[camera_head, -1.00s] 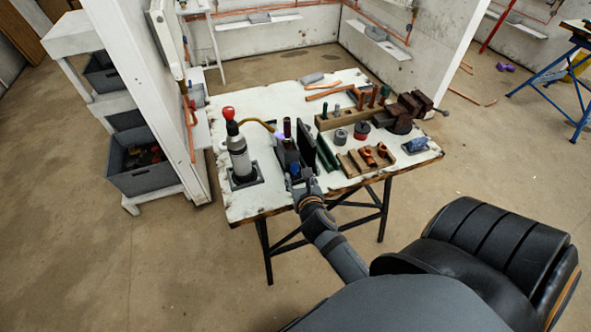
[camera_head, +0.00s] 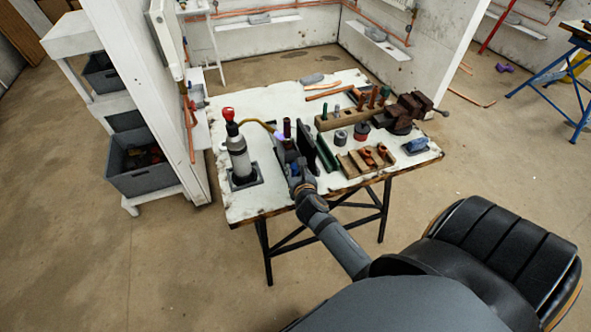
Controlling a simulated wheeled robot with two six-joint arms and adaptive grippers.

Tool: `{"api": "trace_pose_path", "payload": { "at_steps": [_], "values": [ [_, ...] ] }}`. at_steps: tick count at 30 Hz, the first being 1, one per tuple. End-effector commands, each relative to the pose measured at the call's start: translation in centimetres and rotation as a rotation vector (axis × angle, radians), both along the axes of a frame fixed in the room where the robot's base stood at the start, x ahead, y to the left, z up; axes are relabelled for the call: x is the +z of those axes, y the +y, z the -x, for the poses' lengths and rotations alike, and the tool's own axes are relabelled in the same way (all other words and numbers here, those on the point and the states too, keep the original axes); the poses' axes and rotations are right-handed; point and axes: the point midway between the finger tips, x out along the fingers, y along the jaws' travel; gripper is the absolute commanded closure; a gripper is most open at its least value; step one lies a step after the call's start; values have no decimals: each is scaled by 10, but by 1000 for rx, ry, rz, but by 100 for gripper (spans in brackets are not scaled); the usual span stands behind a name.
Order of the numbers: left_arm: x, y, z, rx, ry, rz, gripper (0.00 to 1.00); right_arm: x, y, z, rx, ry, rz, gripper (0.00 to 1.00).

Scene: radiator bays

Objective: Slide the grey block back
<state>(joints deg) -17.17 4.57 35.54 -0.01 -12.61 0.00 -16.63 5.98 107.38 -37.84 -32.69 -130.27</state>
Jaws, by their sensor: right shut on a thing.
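My right gripper (camera_head: 298,173) is at the near edge of the white workbench (camera_head: 253,206), beside the blowtorch. It is shut on a small part with a blue top, which seems to belong to the grey block (camera_head: 281,152). The block stands among dark upright plates (camera_head: 306,149), and the gripper and plates hide much of it, so its exact outline is hard to tell. The torch's violet glow shows just behind it. My left gripper is not in view.
A blowtorch with a red knob (camera_head: 238,155) stands close on the left. On the right are a green block (camera_head: 326,153), a wooden fitting tray (camera_head: 366,160), a tool rack (camera_head: 352,116) and a vice (camera_head: 409,108). The bench's left back is fairly clear.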

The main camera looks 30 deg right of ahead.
Motion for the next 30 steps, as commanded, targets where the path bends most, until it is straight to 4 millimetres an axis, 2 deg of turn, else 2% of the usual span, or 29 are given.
{"api": "trace_pose_path", "payload": {
  "at_steps": [9,13,21,30],
  "values": [
    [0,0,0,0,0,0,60,0,0,0,0,0,0,100],
    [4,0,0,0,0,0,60,1,-2,-8,1,0,0,100],
    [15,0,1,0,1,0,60,1,-12,-54,1,-1,-1,100],
    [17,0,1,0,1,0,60,-1,-25,-106,1,0,-2,100]
  ]
}}
